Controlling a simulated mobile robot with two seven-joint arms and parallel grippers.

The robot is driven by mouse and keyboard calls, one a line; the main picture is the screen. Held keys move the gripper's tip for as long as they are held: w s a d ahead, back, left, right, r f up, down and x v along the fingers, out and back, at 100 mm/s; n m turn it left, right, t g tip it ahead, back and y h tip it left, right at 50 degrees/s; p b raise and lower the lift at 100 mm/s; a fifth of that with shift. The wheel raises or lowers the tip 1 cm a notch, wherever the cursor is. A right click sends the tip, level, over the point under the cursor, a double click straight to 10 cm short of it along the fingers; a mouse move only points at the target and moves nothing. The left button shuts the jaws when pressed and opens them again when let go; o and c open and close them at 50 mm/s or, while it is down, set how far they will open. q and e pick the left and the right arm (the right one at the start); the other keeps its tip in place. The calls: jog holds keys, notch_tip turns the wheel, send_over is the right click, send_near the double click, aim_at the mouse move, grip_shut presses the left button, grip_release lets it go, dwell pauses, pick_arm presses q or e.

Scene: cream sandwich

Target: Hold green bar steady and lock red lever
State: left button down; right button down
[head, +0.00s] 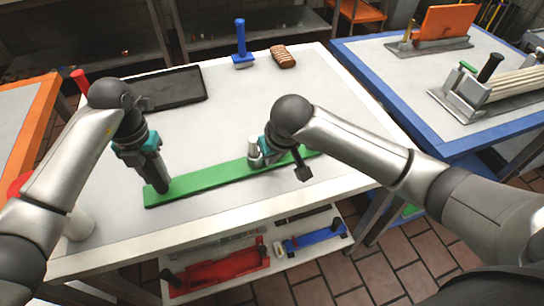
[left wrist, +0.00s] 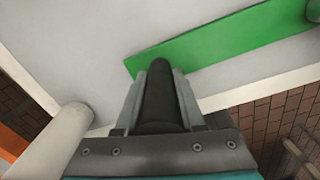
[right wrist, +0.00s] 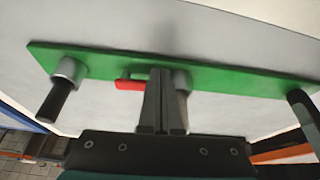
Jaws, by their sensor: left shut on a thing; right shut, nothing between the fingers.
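The green bar (head: 205,177) lies across the front of the white table, also seen in the left wrist view (left wrist: 215,50). My left gripper (head: 160,185) is shut on a black upright handle (left wrist: 158,95) at the bar's left end. In the right wrist view, a short red lever (right wrist: 129,84) sticks out beside a grey metal collar (right wrist: 181,80) on the bar. My right gripper (right wrist: 162,75) is shut and empty, its fingertips next to the lever and partly covering the collar. The lever is hidden in the head view. Contact with it cannot be told.
A black tray (head: 175,88), a blue-handled tool (head: 241,50) and a brown block (head: 283,56) lie towards the back. A pale cylinder (head: 79,224) stands at the front left. Red and blue items are on the shelf below. A blue-edged table (head: 440,135) stands to the right.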

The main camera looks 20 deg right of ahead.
jog(key=shift+w+a+m, duration=0.1)
jog(key=shift+w+m, duration=0.4)
jog(key=shift+w, duration=0.1)
jog(key=shift+s, duration=0.5)
jog(key=s, duration=0.3)
jog(key=shift+s+r, duration=0.2)
jog(key=shift+r, duration=0.15)
jog(key=v, duration=0.9)
jog(key=shift+r, duration=0.15)
pick_arm(q)
jog(key=shift+c, duration=1.8)
grip_release()
